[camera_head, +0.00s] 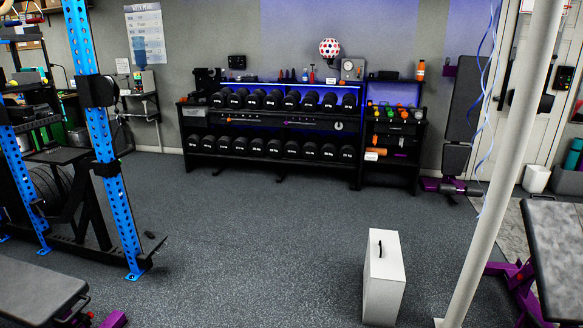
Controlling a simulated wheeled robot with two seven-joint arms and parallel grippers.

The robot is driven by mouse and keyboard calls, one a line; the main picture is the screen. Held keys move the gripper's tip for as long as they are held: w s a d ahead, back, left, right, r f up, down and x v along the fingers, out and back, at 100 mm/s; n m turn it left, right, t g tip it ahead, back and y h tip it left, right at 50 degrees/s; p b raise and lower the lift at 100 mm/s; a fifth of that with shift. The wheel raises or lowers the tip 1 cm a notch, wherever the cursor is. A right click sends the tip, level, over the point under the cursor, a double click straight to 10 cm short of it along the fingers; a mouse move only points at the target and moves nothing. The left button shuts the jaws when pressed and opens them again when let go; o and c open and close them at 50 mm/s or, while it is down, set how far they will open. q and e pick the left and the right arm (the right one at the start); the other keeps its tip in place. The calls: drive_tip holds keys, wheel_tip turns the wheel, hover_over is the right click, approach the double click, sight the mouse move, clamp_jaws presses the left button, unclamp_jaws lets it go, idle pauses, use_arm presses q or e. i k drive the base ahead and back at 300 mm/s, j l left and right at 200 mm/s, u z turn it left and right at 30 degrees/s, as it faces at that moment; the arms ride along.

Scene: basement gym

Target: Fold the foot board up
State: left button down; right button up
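I cannot make out a part that is clearly the foot board. A white upright box (384,290) with a black handle (380,249) on its top stands on the floor at the lower right of centre. A dark padded board (463,98) with purple parts stands upright against the back wall, right of the dumbbell rack. Neither of my grippers shows in this view.
A pale post (503,150) rises right of the white box. A dumbbell rack (270,133) lines the back wall. A blue-posted rack (105,150) stands left. Padded benches are at the lower left (35,290) and right (555,250). The middle floor (240,225) is clear.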

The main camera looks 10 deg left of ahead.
sight(153, 251)
drive_tip(key=i+u, duration=0.15)
drive_tip(key=i, duration=0.35)
drive_tip(key=i+u, duration=0.15)
drive_tip(key=i, duration=0.3)
drive_tip(key=i+l+u, duration=0.15)
drive_tip(key=i, duration=0.35)
drive_tip(key=i+l+u, duration=0.1)
drive_tip(key=i, duration=0.35)
drive_tip(key=i+l+u, duration=0.15)
drive_tip(key=i, duration=0.35)
drive_tip(key=i+l+u, duration=0.35)
drive_tip(key=i, duration=0.4)
drive_tip(key=i+l+u, duration=0.35)
drive_tip(key=i, duration=0.4)
drive_tip(key=i+l+u, duration=0.35)
drive_tip(key=i+l, duration=0.3)
drive_tip(key=l, duration=0.15)
